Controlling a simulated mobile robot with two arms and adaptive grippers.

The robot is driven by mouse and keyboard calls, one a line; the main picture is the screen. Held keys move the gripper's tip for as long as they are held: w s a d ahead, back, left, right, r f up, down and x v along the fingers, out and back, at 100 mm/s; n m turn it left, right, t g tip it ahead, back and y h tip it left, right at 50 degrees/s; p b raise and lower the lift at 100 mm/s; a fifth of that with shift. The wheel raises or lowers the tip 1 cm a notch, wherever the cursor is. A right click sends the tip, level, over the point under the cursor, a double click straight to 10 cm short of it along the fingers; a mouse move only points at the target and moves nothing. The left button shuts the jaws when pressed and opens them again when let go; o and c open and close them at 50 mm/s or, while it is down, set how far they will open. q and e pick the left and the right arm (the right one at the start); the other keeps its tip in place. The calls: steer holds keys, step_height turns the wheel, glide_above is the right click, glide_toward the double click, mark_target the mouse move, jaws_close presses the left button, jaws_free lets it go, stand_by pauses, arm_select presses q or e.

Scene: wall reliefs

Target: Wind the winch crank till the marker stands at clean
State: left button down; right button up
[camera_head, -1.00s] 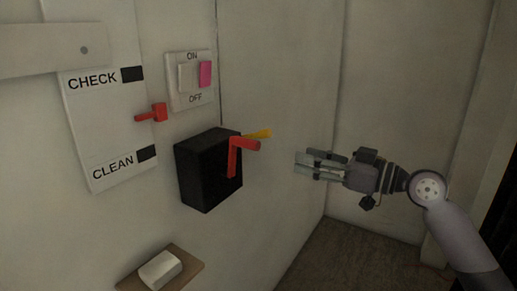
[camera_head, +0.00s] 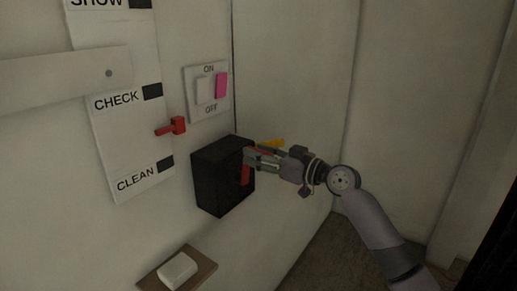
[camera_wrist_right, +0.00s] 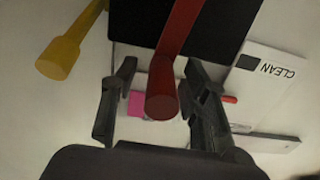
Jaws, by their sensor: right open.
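The winch is a black box (camera_head: 222,178) on the wall with a red crank (camera_head: 246,175). The crank's red handle (camera_wrist_right: 162,95) points toward the right wrist camera. My right gripper (camera_head: 252,158) is open at the crank, its fingers on either side of the handle; I cannot tell whether either touches it. The red marker (camera_head: 172,127) stands about midway between the CHECK label (camera_head: 117,101) and the CLEAN label (camera_head: 136,180) on the white scale board (camera_head: 128,135). The CLEAN label also shows in the right wrist view (camera_wrist_right: 277,69). My left gripper is out of view.
A yellow handle (camera_head: 273,143) sticks out just behind the crank, partly hidden by my gripper; it also shows in the wrist view (camera_wrist_right: 60,55). An ON/OFF switch (camera_head: 206,91) with a pink part is above the winch. A small shelf (camera_head: 205,271) with a white block (camera_head: 177,269) is below.

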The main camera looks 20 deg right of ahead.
steer(key=shift+w+a, duration=0.15)
steer(key=shift+w, duration=0.05)
jaws_close()
stand_by(0.5)
stand_by(0.3)
